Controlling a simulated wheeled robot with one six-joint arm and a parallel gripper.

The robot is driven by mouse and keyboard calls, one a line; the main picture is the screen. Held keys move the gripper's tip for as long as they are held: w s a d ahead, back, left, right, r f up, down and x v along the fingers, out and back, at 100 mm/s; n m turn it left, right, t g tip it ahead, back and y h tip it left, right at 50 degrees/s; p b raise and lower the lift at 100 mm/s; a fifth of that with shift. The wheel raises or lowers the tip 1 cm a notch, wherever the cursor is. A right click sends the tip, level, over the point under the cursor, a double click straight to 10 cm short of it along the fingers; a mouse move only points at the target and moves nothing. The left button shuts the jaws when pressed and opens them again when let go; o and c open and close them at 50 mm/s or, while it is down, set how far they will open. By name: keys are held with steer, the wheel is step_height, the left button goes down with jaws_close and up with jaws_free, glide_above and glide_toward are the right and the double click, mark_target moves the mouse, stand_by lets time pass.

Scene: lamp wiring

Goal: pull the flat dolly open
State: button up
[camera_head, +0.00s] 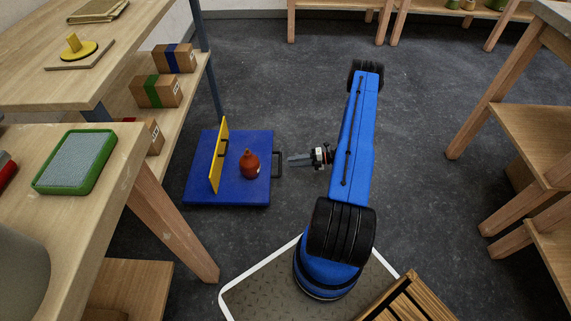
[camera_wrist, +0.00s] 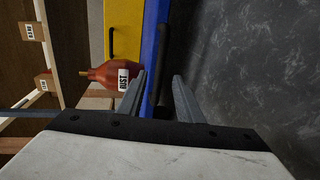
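The flat dolly (camera_head: 230,194) is a blue board on the floor, partly beside the shelf at left. An upright yellow panel (camera_head: 217,158) stands on it. A dark handle (camera_head: 278,164) is on its right edge; this handle also shows in the wrist view (camera_wrist: 164,48). A red-brown labelled bottle (camera_head: 249,165) stands on the board; it also shows in the wrist view (camera_wrist: 108,72). My gripper (camera_head: 291,160) is just right of the handle, pointing at it. In the wrist view my fingers (camera_wrist: 160,76) are apart, with the handle lined up between them; contact is not visible.
A wooden shelf (camera_head: 143,102) with cardboard boxes and a blue-grey post (camera_head: 208,60) stand left of the dolly. A workbench (camera_head: 110,175) is in the near left. The dark floor (camera_head: 290,95) right of and behind the dolly is clear. Wooden tables stand at right.

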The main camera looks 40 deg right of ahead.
steer(key=v, duration=0.9)
steer(key=shift+s+d, duration=0.2)
steer(key=shift+d, duration=0.1)
